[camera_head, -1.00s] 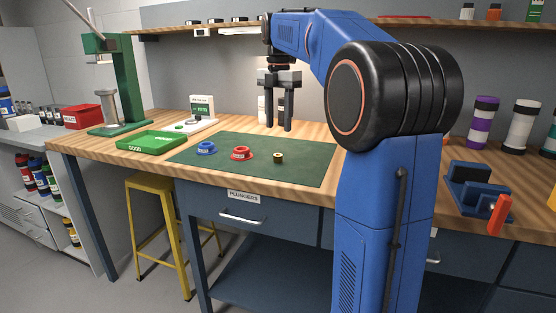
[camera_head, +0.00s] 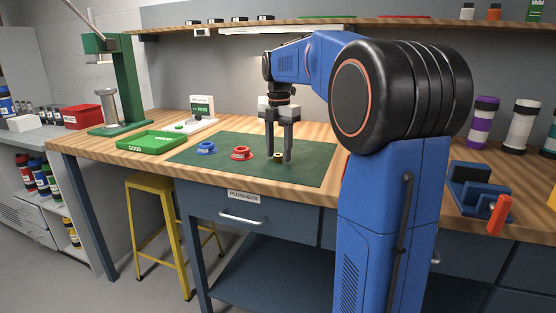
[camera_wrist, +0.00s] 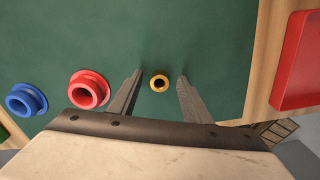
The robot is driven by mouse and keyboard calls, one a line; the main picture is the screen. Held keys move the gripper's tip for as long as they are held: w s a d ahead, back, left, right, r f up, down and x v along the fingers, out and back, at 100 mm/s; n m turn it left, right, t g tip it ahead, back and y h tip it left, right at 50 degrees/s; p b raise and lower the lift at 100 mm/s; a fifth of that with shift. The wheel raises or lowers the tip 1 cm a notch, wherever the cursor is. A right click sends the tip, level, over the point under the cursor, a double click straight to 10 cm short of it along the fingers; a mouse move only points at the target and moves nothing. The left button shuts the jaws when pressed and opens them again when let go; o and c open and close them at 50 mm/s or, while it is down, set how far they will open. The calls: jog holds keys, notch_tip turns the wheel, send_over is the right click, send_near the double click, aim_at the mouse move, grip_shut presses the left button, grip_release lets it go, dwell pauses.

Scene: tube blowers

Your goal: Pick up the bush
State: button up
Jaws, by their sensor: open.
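The bush is a small brass-coloured ring (camera_head: 278,155) with a dark hole, lying on the green mat (camera_head: 310,174). In the wrist view the bush (camera_wrist: 160,83) lies between the fingertips, with a gap on either side. My gripper (camera_head: 278,158) is open and points down over the mat, its fingers on either side of the bush in the head view. In the wrist view my gripper (camera_wrist: 160,80) shows both fingers apart, touching nothing that I can see. How far the tips are above the mat is hard to tell.
A red flanged ring (camera_head: 242,153) and a blue flanged ring (camera_head: 205,148) sit left of the bush. A green tray (camera_head: 150,146) marked GOOD stands further left. In the wrist view a red tray (camera_wrist: 302,62) lies at the right. The mat around the bush is clear.

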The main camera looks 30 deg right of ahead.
jog(key=shift+c, duration=0.6)
grip_shut()
